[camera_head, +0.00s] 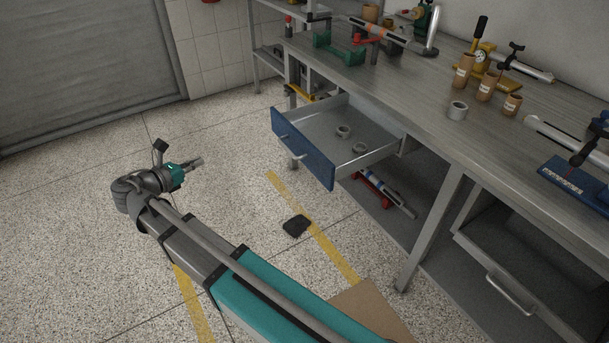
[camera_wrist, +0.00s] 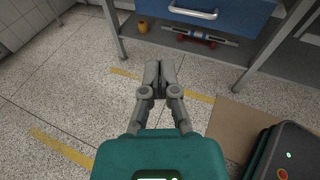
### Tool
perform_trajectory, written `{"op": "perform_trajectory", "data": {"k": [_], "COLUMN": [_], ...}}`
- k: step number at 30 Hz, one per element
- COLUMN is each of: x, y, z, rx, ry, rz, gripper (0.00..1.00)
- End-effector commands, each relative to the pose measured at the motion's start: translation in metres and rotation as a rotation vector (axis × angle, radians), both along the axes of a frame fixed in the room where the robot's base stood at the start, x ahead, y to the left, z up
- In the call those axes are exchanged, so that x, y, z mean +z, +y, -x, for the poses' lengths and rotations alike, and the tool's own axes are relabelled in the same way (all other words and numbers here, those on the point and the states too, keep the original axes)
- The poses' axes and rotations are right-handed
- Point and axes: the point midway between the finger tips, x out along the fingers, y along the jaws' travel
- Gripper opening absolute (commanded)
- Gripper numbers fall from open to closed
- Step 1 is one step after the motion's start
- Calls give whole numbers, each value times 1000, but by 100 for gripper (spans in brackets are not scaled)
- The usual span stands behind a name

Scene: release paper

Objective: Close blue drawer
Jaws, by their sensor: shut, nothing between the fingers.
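The blue drawer (camera_head: 303,148) is pulled out from under the workbench, with its grey inside showing and two small grey rings (camera_head: 343,131) in it. Its metal handle (camera_head: 290,148) is on the blue front. In the wrist view the blue front (camera_wrist: 230,14) and its handle (camera_wrist: 193,13) show at the top, beyond my fingers. My gripper (camera_head: 198,162) is to the left of the drawer front, apart from it, over open floor. In the wrist view my gripper (camera_wrist: 159,78) has its fingers together with nothing between them.
The workbench top (camera_head: 430,110) holds tools and several brown containers (camera_head: 486,87). A grey drawer (camera_head: 500,270) sits at the right. A dark flat object (camera_head: 296,226) and a brown board (camera_head: 370,311) lie on the floor. Floor between my gripper and the drawer is clear.

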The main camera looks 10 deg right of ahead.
Motion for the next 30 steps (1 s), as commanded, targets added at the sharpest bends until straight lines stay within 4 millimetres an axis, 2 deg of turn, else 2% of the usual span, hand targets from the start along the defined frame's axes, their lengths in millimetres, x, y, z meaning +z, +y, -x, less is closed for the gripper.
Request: {"op": "perform_trajectory", "data": {"k": [1, 18, 24, 30], "x": [-16, -90, -106, -109], "y": [-12, -132, -162, -174], "z": [-1, -6, -3, -2], "rx": [-23, -280, -347, -376], "ry": [-8, -92, -113, -124], "rz": [9, 114, 143, 157], "gripper": [0, 0, 0, 0]}}
